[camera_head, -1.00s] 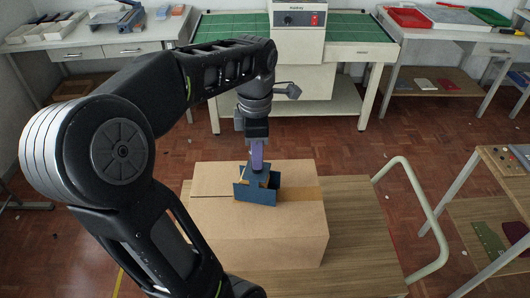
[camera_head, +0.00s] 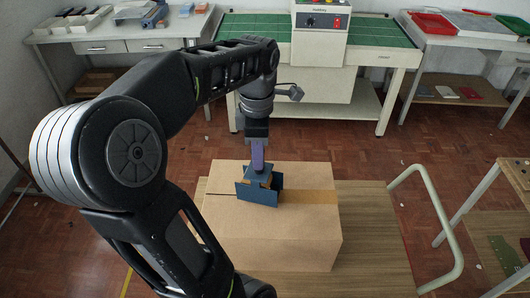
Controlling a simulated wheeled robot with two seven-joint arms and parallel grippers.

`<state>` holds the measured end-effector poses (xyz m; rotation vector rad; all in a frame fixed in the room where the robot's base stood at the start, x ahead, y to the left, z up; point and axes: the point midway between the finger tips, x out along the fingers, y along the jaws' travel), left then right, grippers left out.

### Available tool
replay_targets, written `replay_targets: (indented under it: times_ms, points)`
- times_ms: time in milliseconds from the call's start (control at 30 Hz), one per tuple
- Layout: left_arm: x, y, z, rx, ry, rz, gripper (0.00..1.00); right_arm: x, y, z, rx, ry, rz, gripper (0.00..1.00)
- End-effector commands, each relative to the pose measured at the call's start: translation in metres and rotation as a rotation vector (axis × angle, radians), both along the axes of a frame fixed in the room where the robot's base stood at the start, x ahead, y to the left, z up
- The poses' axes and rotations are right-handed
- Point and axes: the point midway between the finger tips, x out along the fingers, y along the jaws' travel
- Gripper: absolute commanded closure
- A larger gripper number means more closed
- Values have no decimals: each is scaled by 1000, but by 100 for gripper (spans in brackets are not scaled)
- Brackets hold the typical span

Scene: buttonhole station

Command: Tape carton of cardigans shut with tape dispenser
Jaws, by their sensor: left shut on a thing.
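The brown carton (camera_head: 285,226) stands closed on a wooden cart top. Its top seam runs left to right, with a strip of tan tape (camera_head: 318,197) over the right part and a dark open line on the left part. The tape dispenser (camera_head: 259,190), blue with a purple handle, rests on or just over the seam near the middle of the carton's top. My left gripper (camera_head: 257,143) is shut on the purple handle from above; the fingertips are hard to make out. My right gripper is not in view. The cardigans are hidden inside the carton.
The cart (camera_head: 375,240) has a pale tubular handle (camera_head: 432,215) on its right side. A machine with a green bed (camera_head: 235,27) stands behind. Side tables with trays (camera_head: 433,23) flank it, and a wooden rack (camera_head: 480,205) stands at right. Red floor lies between.

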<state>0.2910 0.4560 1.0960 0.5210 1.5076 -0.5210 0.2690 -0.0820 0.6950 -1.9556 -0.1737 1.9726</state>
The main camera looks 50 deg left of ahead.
Motion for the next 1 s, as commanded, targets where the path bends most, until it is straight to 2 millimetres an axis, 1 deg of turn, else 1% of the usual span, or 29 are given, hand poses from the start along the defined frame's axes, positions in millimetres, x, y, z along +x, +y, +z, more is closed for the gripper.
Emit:
replay_targets:
  times_ms: [33,233,367,700,1000]
  points:
    - [-3,2,-2,1,11,3,100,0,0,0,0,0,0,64]
    - [-3,2,-2,1,9,3,100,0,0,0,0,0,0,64]
    - [-7,5,-2,2,9,5,100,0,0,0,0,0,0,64]
    - [-27,21,1,1,7,4,100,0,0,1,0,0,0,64]
    - [-27,22,2,2,3,1,100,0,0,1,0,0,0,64]
